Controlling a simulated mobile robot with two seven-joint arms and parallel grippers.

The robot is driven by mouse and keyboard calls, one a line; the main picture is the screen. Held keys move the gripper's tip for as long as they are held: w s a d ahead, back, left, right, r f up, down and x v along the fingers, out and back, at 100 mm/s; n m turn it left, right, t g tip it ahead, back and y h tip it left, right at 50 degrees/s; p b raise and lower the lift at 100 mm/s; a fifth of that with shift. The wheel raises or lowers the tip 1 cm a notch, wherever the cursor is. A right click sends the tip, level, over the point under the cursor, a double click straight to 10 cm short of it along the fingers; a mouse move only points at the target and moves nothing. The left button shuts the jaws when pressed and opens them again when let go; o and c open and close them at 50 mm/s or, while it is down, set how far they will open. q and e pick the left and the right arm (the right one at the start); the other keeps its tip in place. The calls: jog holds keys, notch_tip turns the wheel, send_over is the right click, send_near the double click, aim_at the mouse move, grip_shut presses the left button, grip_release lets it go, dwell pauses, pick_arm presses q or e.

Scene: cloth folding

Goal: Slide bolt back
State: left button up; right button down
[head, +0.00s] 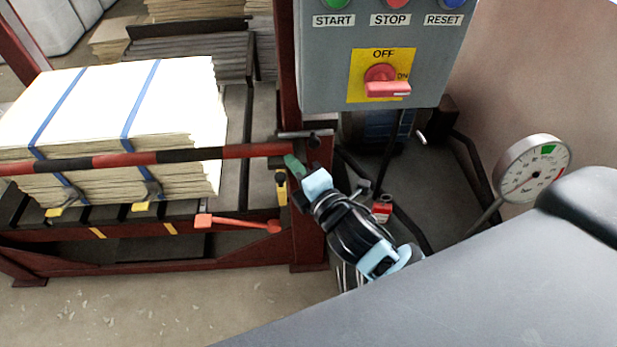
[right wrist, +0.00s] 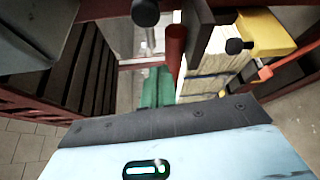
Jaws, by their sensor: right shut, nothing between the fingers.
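A short grey metal bolt (head: 303,134) lies across the red post at the right end of the striped bar, with a dark knob (head: 314,142) just below it. In the right wrist view a black knob (right wrist: 146,12) on a metal rod shows at the top. My right gripper (head: 306,190) is shut and empty, close beside the post and just below the knob. Its tips partly hide the post. My left gripper is not in view.
The red and black bar (head: 150,158) crosses in front of a strapped stack of sheets (head: 170,105). A grey control box (head: 350,40) hangs above my right gripper. An orange-red lever (head: 240,224) sticks out lower left. A round gauge (head: 533,168) stands at the right.

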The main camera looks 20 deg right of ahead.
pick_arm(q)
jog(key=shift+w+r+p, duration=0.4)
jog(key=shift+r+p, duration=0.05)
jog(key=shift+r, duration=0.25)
pick_arm(e)
jog(key=shift+w+d+r, duration=0.15)
jog(key=shift+w+d, duration=0.35)
jog(key=shift+d, duration=0.35)
jog(key=shift+w+d+r, duration=0.1)
jog(key=shift+w+d, duration=0.35)
jog(key=shift+d, duration=0.4)
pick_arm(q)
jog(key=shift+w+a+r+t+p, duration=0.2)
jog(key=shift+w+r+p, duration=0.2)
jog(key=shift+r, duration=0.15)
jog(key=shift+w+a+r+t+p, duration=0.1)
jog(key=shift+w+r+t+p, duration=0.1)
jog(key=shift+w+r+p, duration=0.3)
pick_arm(e)
jog(key=d, duration=0.1)
jog(key=s+d, duration=0.1)
jog(key=d, duration=0.3)
jog(key=shift+s+d, duration=0.2)
jog(key=shift+s, duration=0.05)
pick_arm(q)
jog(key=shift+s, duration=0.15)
